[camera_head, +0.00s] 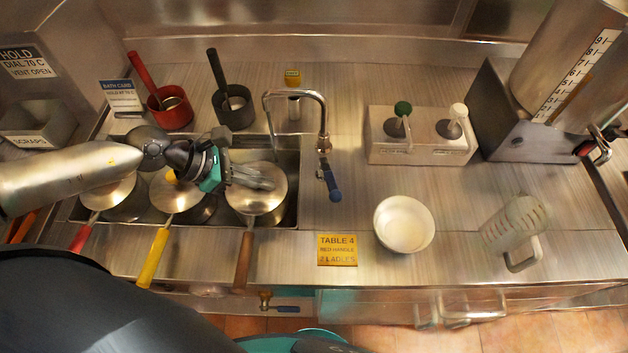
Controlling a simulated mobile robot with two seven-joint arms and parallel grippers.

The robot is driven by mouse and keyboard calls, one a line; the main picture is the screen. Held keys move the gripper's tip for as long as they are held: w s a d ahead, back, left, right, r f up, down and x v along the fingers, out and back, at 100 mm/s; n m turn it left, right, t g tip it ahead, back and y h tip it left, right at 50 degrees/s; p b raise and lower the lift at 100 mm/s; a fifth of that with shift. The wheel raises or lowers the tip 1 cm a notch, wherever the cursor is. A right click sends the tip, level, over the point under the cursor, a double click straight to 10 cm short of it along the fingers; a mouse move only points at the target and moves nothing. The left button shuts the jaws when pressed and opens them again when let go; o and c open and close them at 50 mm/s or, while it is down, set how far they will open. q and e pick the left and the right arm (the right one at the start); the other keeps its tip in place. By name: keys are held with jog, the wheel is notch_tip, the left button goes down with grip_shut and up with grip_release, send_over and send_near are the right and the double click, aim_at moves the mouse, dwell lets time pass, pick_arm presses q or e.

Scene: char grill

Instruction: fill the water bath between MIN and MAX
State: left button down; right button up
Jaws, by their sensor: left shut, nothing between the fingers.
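The water bath (291,215) is a steel basin sunk in the counter at the left, with three lidded pots in it. Its MIN and MAX marks and its water level cannot be made out. A curved steel tap (322,118) stands at its right edge, with the spout over the basin. The tap's blue lever (333,182) points toward the front. I cannot tell whether water runs. A valve with a blue handle (287,309) is on the front below the counter. My left gripper (268,182) is shut and empty, above the right pot's lid (258,200). My right gripper is not in view.
Red (80,237), yellow (153,258) and brown (243,260) pot handles stick out over the front edge.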

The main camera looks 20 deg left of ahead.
pick_arm(q)
jog(key=x, duration=0.3)
jog(key=r+p+x, duration=0.1)
jog(key=x, duration=0.3)
jog(key=w+d+x, duration=0.1)
jog(key=x, duration=0.3)
jog(key=shift+d+r, duration=0.1)
jog(key=shift+r, duration=0.15)
jog(key=shift+w+d+p, duration=0.25)
jog(key=shift+d+p, duration=0.05)
jog(key=shift+d, duration=0.2)
jog(key=shift+f, duration=0.1)
